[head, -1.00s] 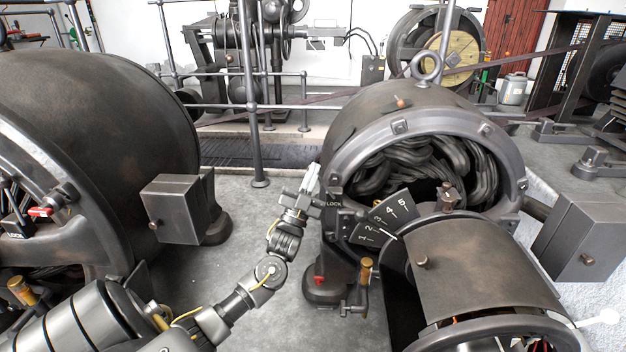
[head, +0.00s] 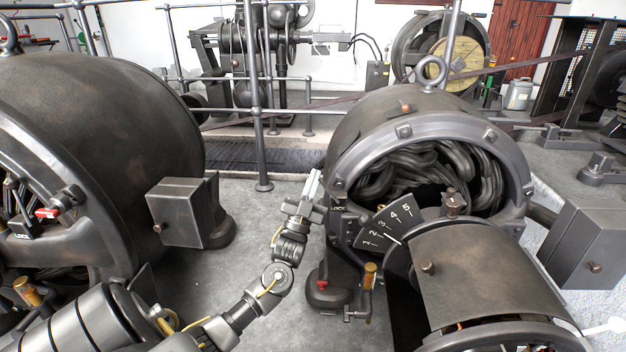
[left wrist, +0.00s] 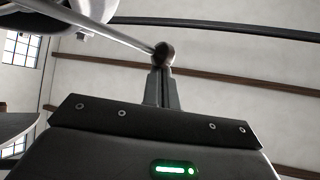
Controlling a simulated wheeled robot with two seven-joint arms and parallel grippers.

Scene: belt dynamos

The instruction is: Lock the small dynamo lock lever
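The small dynamo (head: 350,125) stands right of centre, with a LOCK label (head: 338,208) on its left rim beside a numbered scale plate (head: 386,229). My left gripper (head: 314,180) points up just left of this label, its pale fingers close together. In the left wrist view the fingers (left wrist: 162,88) look shut. A rod (left wrist: 115,30) with a dark round knob (left wrist: 164,54) crosses at their tips. It may be the lock lever; I cannot tell whether knob and fingers touch. No lever shows clearly by the label in the head view. My right gripper is not in view.
A large dynamo (head: 95,110) fills the left, with a red-handled lever (head: 47,213) and its own LOCK label (head: 20,236). A box (head: 180,212) juts from it. Railings (head: 262,150) stand behind. Grey floor (head: 240,270) lies clear between the dynamos.

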